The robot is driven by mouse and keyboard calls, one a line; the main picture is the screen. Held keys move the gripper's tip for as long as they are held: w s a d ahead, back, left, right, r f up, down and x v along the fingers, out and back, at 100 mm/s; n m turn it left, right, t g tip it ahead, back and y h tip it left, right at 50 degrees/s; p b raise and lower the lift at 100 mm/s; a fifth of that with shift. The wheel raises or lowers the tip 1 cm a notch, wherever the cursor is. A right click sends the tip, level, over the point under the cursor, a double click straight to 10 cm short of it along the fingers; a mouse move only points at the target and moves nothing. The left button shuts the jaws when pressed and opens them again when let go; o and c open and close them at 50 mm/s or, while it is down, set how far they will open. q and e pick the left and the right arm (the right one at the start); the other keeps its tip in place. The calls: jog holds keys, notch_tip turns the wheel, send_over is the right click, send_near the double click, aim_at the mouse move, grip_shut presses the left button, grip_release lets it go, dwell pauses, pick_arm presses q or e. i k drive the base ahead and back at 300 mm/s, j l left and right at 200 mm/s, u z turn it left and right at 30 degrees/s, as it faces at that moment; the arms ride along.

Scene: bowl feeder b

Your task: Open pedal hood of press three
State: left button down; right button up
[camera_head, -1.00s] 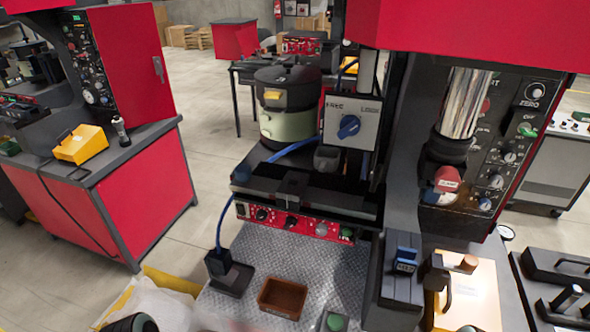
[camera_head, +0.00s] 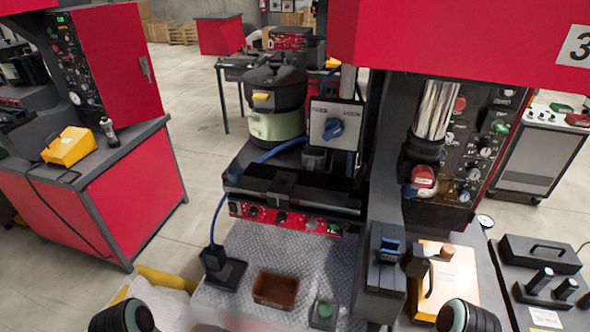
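Press three, marked by a "3" sign (camera_head: 576,46), is the red and black machine at centre right in the head view. On the bench in front of it is an orange-yellow box with a pale top (camera_head: 447,283), a black handle on its left and a copper-coloured knob. This may be the pedal hood; its cover appears down, but I cannot be sure. Another yellow box (camera_head: 70,147) with a cable lies on the left bench. Round dark ends of my arms show at the bottom left and bottom right edges. No gripper fingers are visible.
A brown tray (camera_head: 275,290) and a green button box (camera_head: 323,313) sit on the patterned metal plate (camera_head: 240,250). A blue-topped black block (camera_head: 386,270) stands left of the pale-topped box. Black handled fixtures (camera_head: 540,255) lie at right. Floor at left centre is clear.

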aim_at(444, 281)
jog(key=k+j+z, duration=0.15)
jog(key=j, duration=0.25)
jog(key=k+j+z, duration=0.35)
jog(key=k+j, duration=0.2)
jog(key=j, duration=0.2)
